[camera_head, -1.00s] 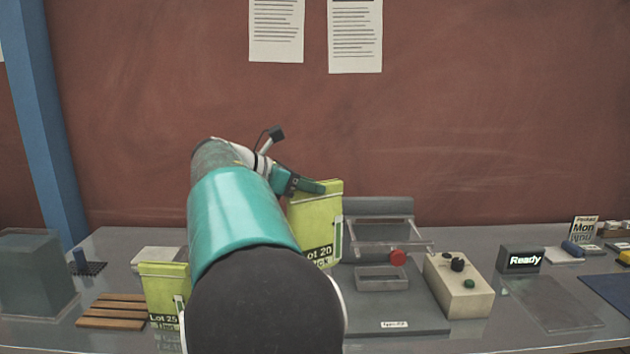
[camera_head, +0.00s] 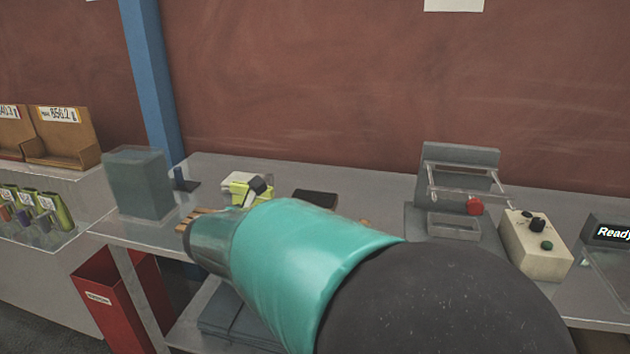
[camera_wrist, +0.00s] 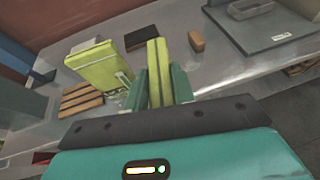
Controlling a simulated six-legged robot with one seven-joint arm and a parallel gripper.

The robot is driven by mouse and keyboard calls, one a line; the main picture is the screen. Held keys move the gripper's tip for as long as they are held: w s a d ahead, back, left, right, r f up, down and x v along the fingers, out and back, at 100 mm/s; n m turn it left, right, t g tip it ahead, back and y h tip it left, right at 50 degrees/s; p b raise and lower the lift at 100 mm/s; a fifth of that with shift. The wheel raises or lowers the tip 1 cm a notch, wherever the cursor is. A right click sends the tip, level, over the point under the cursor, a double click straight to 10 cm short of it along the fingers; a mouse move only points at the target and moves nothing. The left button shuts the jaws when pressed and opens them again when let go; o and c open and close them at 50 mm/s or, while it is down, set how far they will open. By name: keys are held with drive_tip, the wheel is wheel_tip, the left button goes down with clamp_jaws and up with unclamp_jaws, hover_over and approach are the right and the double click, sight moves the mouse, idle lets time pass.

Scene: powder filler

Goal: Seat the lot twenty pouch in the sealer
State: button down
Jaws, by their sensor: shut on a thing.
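My gripper (camera_wrist: 160,80) is shut on a yellow-green pouch (camera_wrist: 157,58), seen edge-on between the teal fingers in the wrist view. Its print cannot be read now; earlier the pouch in the grip read Lot 20. A second yellow-green pouch (camera_wrist: 97,66) stands left of it, by wooden slats (camera_wrist: 80,99). In the head view my arm hides the gripper, and yellow-green patches (camera_head: 239,188) show past it; I cannot tell which pouch. The grey sealer (camera_head: 461,160), with its clear frame and red knob, stands right of my arm; its base (camera_wrist: 285,30) shows in the wrist view.
A cream control box (camera_head: 537,246) and a Ready sign (camera_head: 612,232) stand right of the sealer. A dark flat thing (camera_wrist: 140,38) and a wooden block (camera_wrist: 196,42) lie beyond the held pouch. A grey box (camera_head: 139,184) stands left. A red bin (camera_head: 110,298) is below the table.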

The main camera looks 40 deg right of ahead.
drive_tip(key=w+a+f+n+t+y, duration=0.4)
drive_tip(key=w+a+f+n, duration=0.1)
drive_tip(key=a+f, duration=0.4)
drive_tip(key=w+a+f+n+t+y, duration=0.4)
drive_tip(key=a+f, duration=0.5)
drive_tip(key=a, duration=0.5)
drive_tip(key=shift+w+n+y, duration=0.3)
drive_tip(key=shift+w+n, duration=0.5)
drive_tip(key=shift+w, duration=0.45)
drive_tip(key=shift+a, duration=0.2)
